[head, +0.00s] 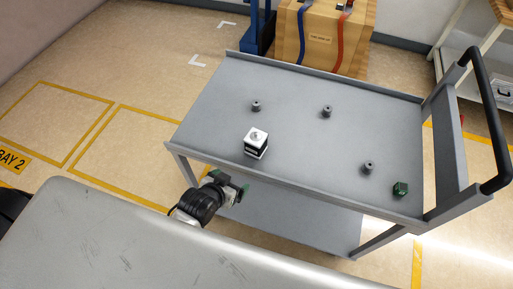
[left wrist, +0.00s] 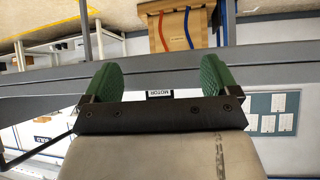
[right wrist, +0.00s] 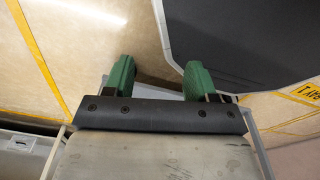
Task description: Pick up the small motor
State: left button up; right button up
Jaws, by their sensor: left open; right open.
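The cart top (head: 300,120) also carries several small grey knobbed parts, one of them (head: 326,111) behind the motor, and a green block (head: 400,189) at right. The cart has a raised rim and a black handle (head: 487,120). A wooden crate (head: 325,38) stands behind.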

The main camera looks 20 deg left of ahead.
aim_at(256, 140)
pick_arm(q)
jog(key=w+r+t, duration=0.1)
jog(key=w+r, duration=0.1)
jog(key=w+d+r+t, duration=0.1)
jog(key=w+r, duration=0.1)
jog(key=w, duration=0.1)
jog(key=w+r+t+h+b, duration=0.1)
jog(key=w+r, duration=0.1)
jog(key=w, duration=0.1)
jog(key=shift+d+t, duration=0.4)
jog(key=x, duration=0.6)
jog(key=shift+d+r, duration=0.2)
jog(key=shift+d, duration=0.2)
jog(key=shift+s, duration=0.1)
jog(key=c, duration=1.3)
jog(key=shift+r, duration=0.1)
jog(key=shift+c, duration=0.9)
